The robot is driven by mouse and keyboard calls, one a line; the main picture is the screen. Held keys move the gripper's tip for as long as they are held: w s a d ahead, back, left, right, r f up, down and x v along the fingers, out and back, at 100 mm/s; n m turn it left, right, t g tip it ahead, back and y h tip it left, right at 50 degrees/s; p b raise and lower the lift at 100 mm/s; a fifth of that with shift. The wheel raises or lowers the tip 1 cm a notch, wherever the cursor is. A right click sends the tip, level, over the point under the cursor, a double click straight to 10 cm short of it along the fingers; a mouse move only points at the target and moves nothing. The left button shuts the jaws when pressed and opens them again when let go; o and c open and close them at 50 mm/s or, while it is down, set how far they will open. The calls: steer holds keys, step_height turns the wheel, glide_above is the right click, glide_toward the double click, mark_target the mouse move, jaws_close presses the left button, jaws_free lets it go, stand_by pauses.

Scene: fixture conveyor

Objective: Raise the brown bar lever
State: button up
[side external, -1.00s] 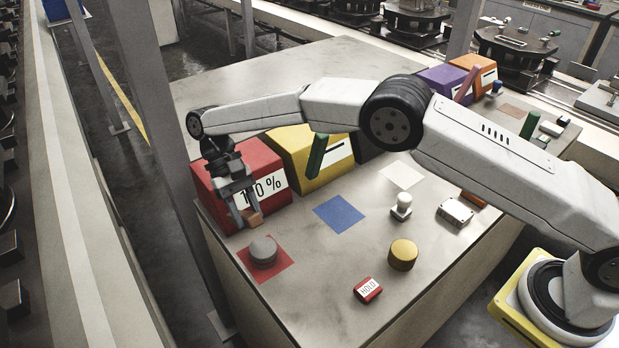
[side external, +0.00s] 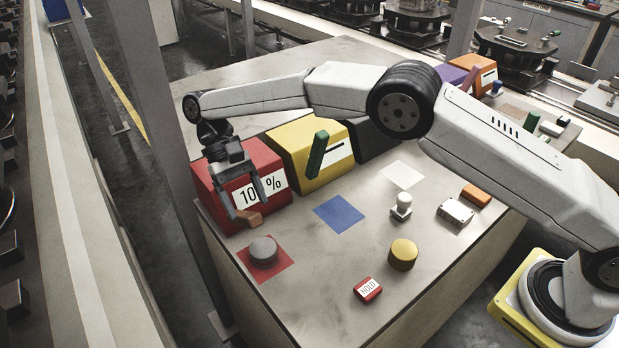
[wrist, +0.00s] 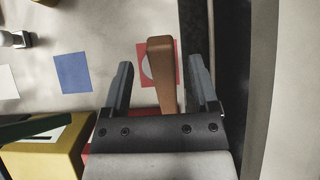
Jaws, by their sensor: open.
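The brown bar lever (side external: 247,219) sticks out low at the front of the red box (side external: 220,178), whose white label shows "10" and "%" with a finger partly in front. In the wrist view the brown lever (wrist: 163,75) runs between my two fingers, with visible gaps on both sides. My gripper (side external: 247,207) is open in front of the red box, its fingers around the lever's sides. It also shows open in the wrist view (wrist: 160,85). The lever's pivot is hidden.
A yellow box (side external: 295,150) with a green lever (side external: 317,155) stands right of the red box. A grey knob (side external: 263,251) sits on a red square in front. A blue square (side external: 339,214), a yellow knob (side external: 403,254) and a red block (side external: 368,290) lie farther right.

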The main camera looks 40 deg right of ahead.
steer(key=s+d+r, duration=0.5)
steer(key=s+r, duration=0.4)
steer(key=s, duration=0.3)
steer(key=shift+s+d+r, duration=0.25)
steer(key=shift+d, duration=0.15)
stand_by(0.4)
steer(key=shift+w, duration=0.1)
steer(key=t, duration=0.3)
glide_toward(248, 214)
steer(key=x, duration=0.5)
steer(key=shift+f, duration=0.1)
steer(key=shift+x, duration=3.8)
jaws_close()
